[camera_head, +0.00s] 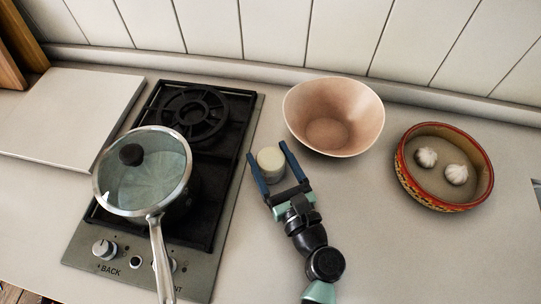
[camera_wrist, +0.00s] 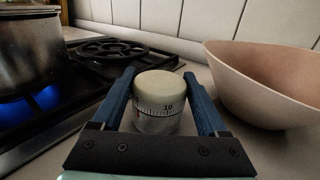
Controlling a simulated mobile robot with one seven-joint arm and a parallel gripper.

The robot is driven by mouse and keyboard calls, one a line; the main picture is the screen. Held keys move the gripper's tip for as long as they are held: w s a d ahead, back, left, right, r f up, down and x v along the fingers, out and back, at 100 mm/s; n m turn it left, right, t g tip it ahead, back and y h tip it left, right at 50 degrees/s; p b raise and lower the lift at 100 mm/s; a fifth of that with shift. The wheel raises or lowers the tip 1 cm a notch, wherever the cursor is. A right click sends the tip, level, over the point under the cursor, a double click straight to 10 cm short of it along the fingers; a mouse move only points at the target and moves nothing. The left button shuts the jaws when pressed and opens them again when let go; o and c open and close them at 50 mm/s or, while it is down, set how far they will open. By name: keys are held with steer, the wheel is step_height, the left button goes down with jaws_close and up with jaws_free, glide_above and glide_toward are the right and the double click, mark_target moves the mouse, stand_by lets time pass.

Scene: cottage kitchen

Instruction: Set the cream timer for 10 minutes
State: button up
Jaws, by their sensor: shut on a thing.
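The cream timer (camera_head: 271,160) stands on the counter between the stove and the pink bowl. In the wrist view the timer (camera_wrist: 158,98) has a plain cream top over a paler band with tick marks, and the number 10 faces me. My gripper (camera_head: 268,160) has its two blue fingers on either side of the timer and is shut on it. In the wrist view my gripper (camera_wrist: 158,80) reaches around the timer from the near side. The finger contact areas are partly hidden.
A lidded pan (camera_head: 143,172) sits on the stove (camera_head: 228,215) at left, with a blue flame (camera_wrist: 40,98) under it. A pink bowl (camera_head: 333,116) stands close on the right. A red-rimmed round tray (camera_head: 489,180) holds two garlic bulbs (camera_head: 456,174). The front right counter is clear.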

steer(key=m+h+b, duration=0.1)
steer(key=m+h, duration=0.1)
steer(key=h, duration=0.1)
steer(key=m+t+h+b, duration=0.1)
steer(key=m+h, duration=0.1)
steer(key=h, duration=0.1)
steer(key=shift+f+h, duration=0.15)
steer(key=shift+h, duration=0.15)
steer(key=shift+m+g+h+b, duration=0.15)
steer(key=shift+m+h+b, duration=0.5)
steer(key=shift+m+h, duration=0.7)
steer(key=shift+m+g+h+b, duration=0.15)
steer(key=shift+m+h+b, duration=0.6)
steer(key=shift+h, duration=1)
steer(key=shift+r, duration=0.2)
steer(key=o, duration=1.3)
steer(key=shift+c, duration=0.2)
steer(key=shift+s, duration=0.1)
steer(key=b+v, duration=0.3)
steer(key=v, duration=0.8)
steer(key=shift+s+a+f, duration=0.15)
steer(key=shift+s+a, duration=0.05)
steer(key=shift+s, duration=0.05)
steer(key=shift+s+a, duration=0.2)
steer(key=shift+s, duration=0.35)
